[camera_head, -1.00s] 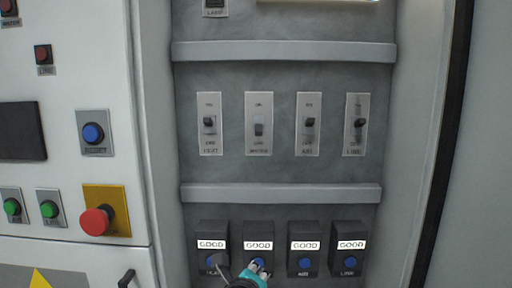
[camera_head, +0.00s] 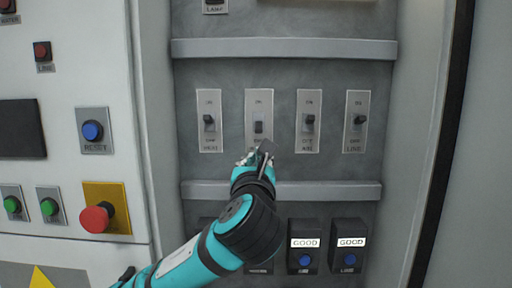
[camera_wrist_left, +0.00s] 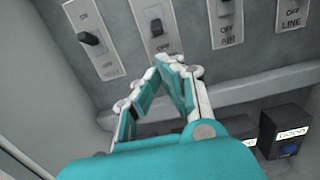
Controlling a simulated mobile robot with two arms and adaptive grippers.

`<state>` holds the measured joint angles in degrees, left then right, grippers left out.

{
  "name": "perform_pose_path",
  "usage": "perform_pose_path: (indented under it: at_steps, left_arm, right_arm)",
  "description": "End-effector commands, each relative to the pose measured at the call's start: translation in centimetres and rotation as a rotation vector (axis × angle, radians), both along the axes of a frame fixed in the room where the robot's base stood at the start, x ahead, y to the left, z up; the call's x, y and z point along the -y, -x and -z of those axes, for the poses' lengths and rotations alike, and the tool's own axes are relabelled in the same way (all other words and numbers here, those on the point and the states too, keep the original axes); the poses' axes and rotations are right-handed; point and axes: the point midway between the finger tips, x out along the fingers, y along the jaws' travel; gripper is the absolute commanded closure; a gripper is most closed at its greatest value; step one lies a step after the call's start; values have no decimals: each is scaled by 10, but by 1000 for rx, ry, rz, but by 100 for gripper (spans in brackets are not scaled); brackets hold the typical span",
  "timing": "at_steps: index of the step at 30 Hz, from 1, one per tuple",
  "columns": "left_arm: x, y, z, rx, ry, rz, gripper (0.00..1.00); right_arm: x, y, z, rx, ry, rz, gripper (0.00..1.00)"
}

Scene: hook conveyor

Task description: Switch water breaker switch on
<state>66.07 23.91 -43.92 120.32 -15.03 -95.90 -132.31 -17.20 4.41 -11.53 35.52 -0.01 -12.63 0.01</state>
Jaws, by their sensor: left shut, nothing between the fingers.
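The water breaker switch (camera_head: 258,127) is the second from the left in a row on the grey panel. Its dark lever sits low on the plate, lower than the levers beside it. In the left wrist view the water switch (camera_wrist_left: 156,28) shows just beyond the fingertips. My left gripper (camera_head: 262,150) is shut and empty, just below the water switch lever and covering the bottom of its plate. In the left wrist view the left gripper (camera_wrist_left: 170,66) has its fingertips together. I cannot tell whether it touches the plate. My right gripper is not in view.
The heat switch (camera_head: 209,120) is to the left; the air switch (camera_head: 308,121) and line switch (camera_head: 357,121) are to the right. A ledge (camera_head: 340,191) runs below. Boxes with blue buttons (camera_head: 305,261) are under it. A red emergency button (camera_head: 96,219) is at left.

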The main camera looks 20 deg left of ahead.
Motion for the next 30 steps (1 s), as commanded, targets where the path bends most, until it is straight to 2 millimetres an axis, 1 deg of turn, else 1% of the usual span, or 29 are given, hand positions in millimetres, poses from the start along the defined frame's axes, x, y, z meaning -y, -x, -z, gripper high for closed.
perform_pose_path:
  at_steps: [5, 12, 18, 23, 30]
  left_arm:
    - [-5, -15, -3, -3, 1, -3, 100]
    - [-17, -57, -8, -4, 1, -3, 100]
    - [-25, -84, -9, -1, 3, -2, 100]
    - [-27, -94, -8, -1, 3, -1, 100]
    - [-27, -96, -8, 0, 2, 0, 100]
  right_arm:
    - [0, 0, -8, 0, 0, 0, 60]
    - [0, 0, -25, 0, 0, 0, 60]
    - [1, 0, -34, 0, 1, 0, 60]
    - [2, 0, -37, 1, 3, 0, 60]
    - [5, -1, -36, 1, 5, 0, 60]
